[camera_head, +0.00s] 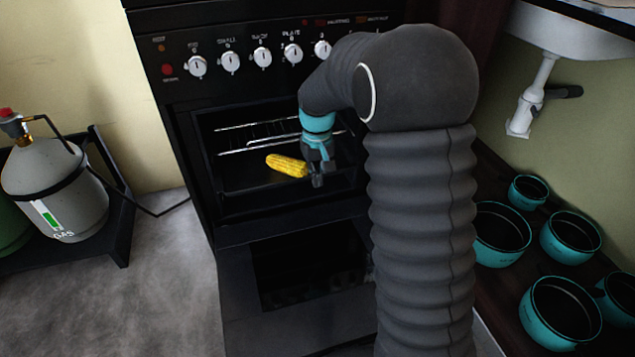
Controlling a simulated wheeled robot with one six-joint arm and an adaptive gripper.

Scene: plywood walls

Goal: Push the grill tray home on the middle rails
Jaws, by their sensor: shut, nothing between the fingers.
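The black oven stands open, with its door (300,297) folded down at the front. Bright wire rails (232,150) run along the inside of its cavity. A dark tray (240,190) shows low in the cavity; its edges are hard to make out, and I cannot tell how far in it sits. A yellow corn cob (287,165) lies on it. My gripper (317,180) is shut and empty at the oven mouth, just right of the corn. It hides the part of the tray behind it, and my arm hides the oven's right side.
Control knobs (262,57) line the panel above the cavity. A gas bottle (58,190) stands in a dark holder at left. Several teal-rimmed pots (560,310) sit at right, below a white sink (580,35). Grey floor (150,280) is free at left.

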